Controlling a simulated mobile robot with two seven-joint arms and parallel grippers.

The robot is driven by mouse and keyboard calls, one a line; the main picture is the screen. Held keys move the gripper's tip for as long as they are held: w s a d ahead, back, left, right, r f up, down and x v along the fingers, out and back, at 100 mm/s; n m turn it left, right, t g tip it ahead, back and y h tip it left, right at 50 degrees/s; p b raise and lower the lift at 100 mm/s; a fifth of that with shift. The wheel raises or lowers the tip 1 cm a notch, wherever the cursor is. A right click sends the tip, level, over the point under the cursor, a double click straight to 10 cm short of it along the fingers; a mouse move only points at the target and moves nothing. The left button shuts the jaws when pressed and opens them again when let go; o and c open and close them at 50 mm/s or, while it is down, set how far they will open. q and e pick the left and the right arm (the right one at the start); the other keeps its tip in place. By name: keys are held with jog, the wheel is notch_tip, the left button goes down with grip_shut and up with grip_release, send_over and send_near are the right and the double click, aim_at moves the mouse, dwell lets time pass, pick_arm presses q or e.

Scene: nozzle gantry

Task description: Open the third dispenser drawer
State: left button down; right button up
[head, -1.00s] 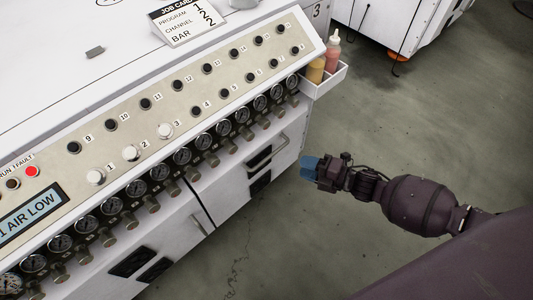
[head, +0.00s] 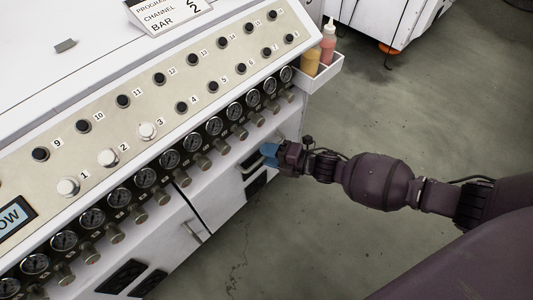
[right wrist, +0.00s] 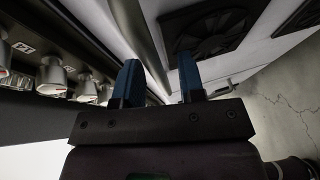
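No drawer marked as the third dispenser drawer can be picked out. A white front panel (head: 222,189) with a bar handle (head: 248,169) is below the gauge row in the head view. My right gripper (head: 269,154), with blue fingertips, is at this handle and covers part of it. In the right wrist view the two blue fingers (right wrist: 160,84) stand apart, and a grey bar (right wrist: 150,45) runs into the gap between them. Nothing is clamped; contact with the bar cannot be told. My left gripper is out of view.
Gauges (head: 170,158) and knobs (head: 182,168) line the machine front above the handle. Dark vents (right wrist: 208,33) lie beside the bar. A white side tray (head: 322,76) holds two bottles at the right corner. Open floor (head: 400,110) lies to the right.

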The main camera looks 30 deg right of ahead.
jog(key=shift+w+a, duration=0.2)
jog(key=shift+a, duration=0.05)
jog(key=shift+c, duration=0.3)
grip_shut()
jog(key=shift+s, duration=0.15)
